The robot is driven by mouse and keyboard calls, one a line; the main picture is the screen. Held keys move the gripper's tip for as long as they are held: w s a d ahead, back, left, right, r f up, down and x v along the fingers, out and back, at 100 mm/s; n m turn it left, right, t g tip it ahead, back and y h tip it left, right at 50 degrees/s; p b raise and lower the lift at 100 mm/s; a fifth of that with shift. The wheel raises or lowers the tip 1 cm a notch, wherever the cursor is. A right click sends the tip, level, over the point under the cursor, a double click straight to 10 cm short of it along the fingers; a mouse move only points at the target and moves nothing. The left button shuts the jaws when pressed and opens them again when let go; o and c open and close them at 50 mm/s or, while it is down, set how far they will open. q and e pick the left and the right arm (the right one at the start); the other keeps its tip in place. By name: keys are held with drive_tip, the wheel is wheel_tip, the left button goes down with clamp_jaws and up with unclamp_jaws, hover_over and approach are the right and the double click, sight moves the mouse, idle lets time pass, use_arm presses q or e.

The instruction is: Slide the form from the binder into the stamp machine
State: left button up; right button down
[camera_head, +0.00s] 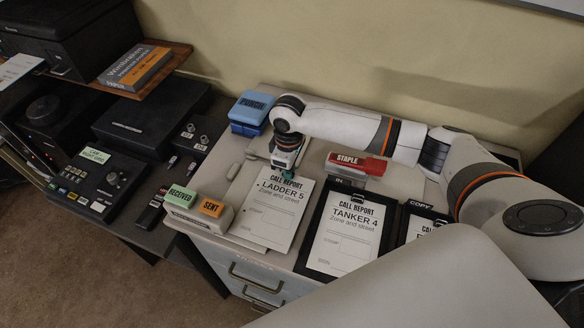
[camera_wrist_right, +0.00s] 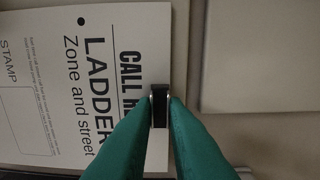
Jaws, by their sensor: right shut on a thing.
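The white form headed "CALL REPORT LADDER 5" (camera_head: 272,215) lies on the cream desktop, with pale sheets or a folder partly showing beneath it. In the right wrist view, the form (camera_wrist_right: 75,85) fills the left side. My right gripper (camera_head: 284,176) is at the form's top edge. In the wrist view, its green fingers (camera_wrist_right: 160,104) are closed on a small black tab (camera_wrist_right: 160,107) at that edge. A low beige unit with green "RECEIVED" (camera_head: 180,197) and orange "SENT" (camera_head: 211,208) labels stands left of the form; it may be the stamp machine. My left gripper is not in view.
A black clipboard with a "TANKER 4" form (camera_head: 345,238) lies right of the form, with a "COPY" board (camera_head: 419,207) beyond it. A red stapler (camera_head: 357,165) and blue punch (camera_head: 251,113) stand behind. A dark console (camera_head: 102,188) is at left.

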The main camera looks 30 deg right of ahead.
sight(268, 169)
drive_tip(key=shift+w+a, duration=1.2)
drive_tip(key=shift+w, duration=0.15)
drive_tip(key=shift+a, duration=0.1)
drive_tip(key=shift+w+a, duration=0.1)
drive_tip(key=shift+w, duration=0.05)
idle(0.3)
drive_tip(key=shift+w+a, duration=0.35)
drive_tip(key=shift+w, duration=0.1)
drive_tip(key=shift+w+a, duration=0.25)
idle(0.6)
drive_tip(key=shift+p, duration=0.65)
drive_tip(key=c, duration=0.8)
unclamp_jaws()
drive_tip(key=shift+f, duration=0.1)
